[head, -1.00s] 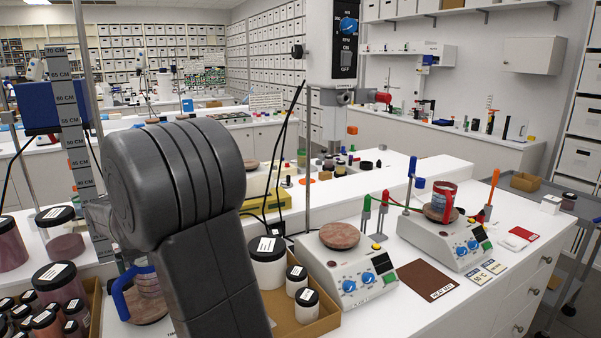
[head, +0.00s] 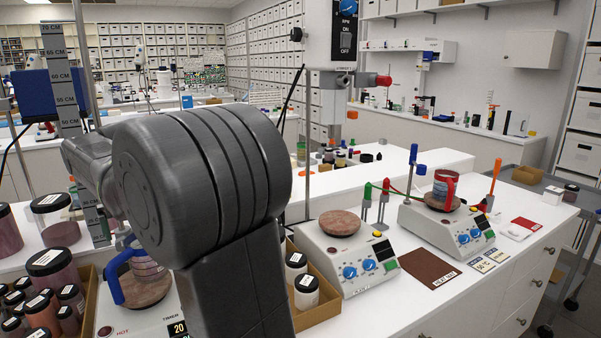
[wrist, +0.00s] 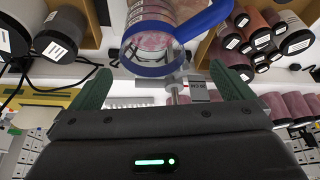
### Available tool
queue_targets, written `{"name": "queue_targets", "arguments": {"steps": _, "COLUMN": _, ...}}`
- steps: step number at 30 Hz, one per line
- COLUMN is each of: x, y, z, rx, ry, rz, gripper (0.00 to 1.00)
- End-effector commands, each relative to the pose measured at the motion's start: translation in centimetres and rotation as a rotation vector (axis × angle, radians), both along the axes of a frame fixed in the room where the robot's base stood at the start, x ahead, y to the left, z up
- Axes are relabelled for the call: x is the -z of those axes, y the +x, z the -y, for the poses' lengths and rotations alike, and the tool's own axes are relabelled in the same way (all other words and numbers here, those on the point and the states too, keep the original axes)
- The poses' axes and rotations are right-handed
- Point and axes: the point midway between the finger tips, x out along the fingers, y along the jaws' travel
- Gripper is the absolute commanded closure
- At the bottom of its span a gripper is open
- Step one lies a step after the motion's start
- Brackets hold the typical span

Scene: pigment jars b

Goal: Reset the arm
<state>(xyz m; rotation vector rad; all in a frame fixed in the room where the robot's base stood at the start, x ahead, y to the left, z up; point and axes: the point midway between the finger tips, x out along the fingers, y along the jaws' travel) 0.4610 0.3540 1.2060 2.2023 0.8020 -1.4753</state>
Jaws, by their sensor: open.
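My gripper (wrist: 165,92) shows in the wrist view with its two green fingers spread apart and nothing between them. A clear mug with a blue rim and blue handle (wrist: 165,66) is just beyond the fingertips, apart from them as far as I can tell. In the head view the blue-handled mug (head: 117,283) stands on a hot plate (head: 150,318) at the lower left, partly hidden by my arm. The gripper itself is hidden behind my arm in the head view.
A cardboard tray of jars (head: 322,318) stands right of my arm, and several dark-lidded jars crowd the lower left. Two more hot plates (head: 345,262) stand to the right, the farther one bearing a red-handled mug (head: 444,189). A brown mat (head: 430,268) lies between them.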

Motion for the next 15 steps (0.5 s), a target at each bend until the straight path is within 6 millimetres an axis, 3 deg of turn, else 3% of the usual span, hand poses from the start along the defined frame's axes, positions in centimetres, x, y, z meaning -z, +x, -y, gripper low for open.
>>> {"name": "queue_targets", "arguments": {"steps": 7, "x": 4.2, "y": 0.0, "z": 0.0, "rx": 0.000, "ry": -0.001, "rz": -0.002, "gripper": 0.00}}
{"name": "queue_targets", "arguments": {"steps": 15, "x": 5.1, "y": 0.0, "z": 0.0, "rx": 0.000, "ry": 0.001, "rz": 0.001, "gripper": 0.00}}
